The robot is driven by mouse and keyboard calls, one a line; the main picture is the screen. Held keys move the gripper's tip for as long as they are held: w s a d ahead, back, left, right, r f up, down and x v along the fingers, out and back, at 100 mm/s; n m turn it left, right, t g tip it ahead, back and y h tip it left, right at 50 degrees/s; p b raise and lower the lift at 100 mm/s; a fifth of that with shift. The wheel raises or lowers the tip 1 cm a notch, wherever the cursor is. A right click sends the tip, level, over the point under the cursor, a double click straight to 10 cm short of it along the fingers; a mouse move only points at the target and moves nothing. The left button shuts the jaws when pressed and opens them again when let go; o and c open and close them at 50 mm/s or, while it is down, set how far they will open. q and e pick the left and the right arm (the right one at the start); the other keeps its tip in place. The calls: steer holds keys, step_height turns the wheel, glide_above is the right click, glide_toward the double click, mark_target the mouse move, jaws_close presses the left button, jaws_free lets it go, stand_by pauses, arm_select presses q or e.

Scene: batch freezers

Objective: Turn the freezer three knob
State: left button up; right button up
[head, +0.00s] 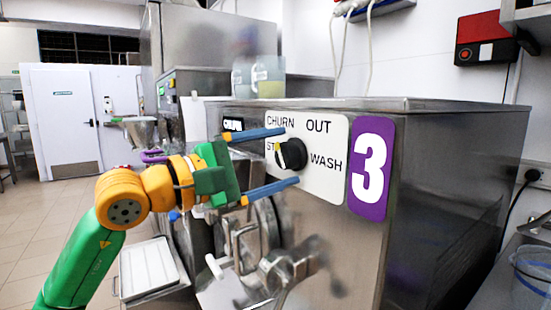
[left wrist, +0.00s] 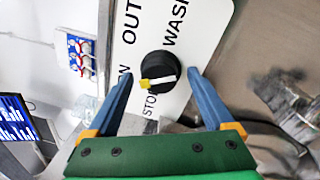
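The freezer three knob (head: 291,154) is a round black dial with a light pointer and a yellow tip. It sits on a white panel (head: 329,183) marked CHURN, OUT, WASH and a partly hidden label, beside a purple 3 sign (head: 370,168). In the left wrist view the knob (left wrist: 158,71) shows its pointer's yellow tip near the STO lettering. My left gripper (head: 291,154) is open, its blue fingers spread above and below the knob in the head view. In the wrist view the knob lies between and beyond the fingertips, apart from both. My right gripper is out of view.
The steel freezer body (head: 450,190) fills the right side. Below the panel is a steel hatch with a handle (head: 240,245). A white tray (head: 148,268) is at lower left. A clear jug (head: 268,76) stands behind the freezer's top.

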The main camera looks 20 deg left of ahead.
arm_select(q)
steer(key=shift+s+a+f, duration=0.15)
steer(key=shift+s+a, duration=0.05)
steer(key=shift+s, duration=0.05)
steer(key=b+v, duration=0.3)
steer(key=v, duration=0.3)
steer(key=shift+s, duration=0.2)
steer(key=shift+a, duration=0.1)
